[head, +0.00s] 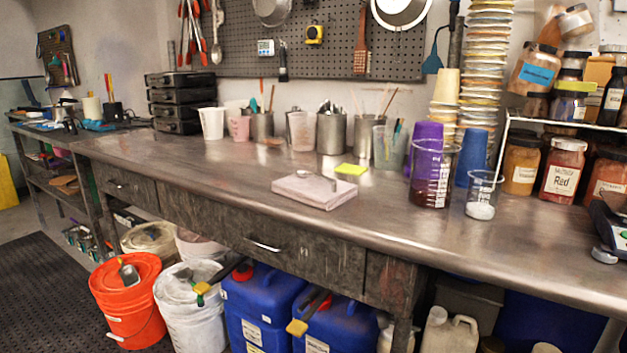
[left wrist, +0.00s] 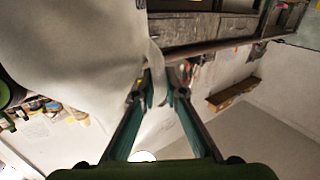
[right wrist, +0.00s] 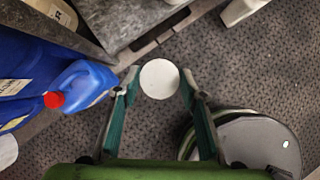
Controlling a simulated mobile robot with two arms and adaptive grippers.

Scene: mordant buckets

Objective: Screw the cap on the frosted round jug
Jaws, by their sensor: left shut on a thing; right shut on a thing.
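My left gripper (left wrist: 160,88) is shut on a thin pale edge or handle of a large frosted white body (left wrist: 70,45), which looks like the frosted round jug. The body fills the upper left of the left wrist view, so its mouth and full shape are hidden. My right gripper (right wrist: 160,88) is shut on a round white disc, the cap (right wrist: 160,78), seen flat between its fingertips above the dark floor mat. The cap and the held jug are not seen together in one view. Neither gripper shows in the head view.
In the right wrist view a blue canister (right wrist: 85,80) with a red cap stands left of the right gripper, under the bench (right wrist: 125,20). A pale jug (head: 448,333) stands under the bench in the head view. The benchtop (head: 400,215) holds cups, beakers and jars.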

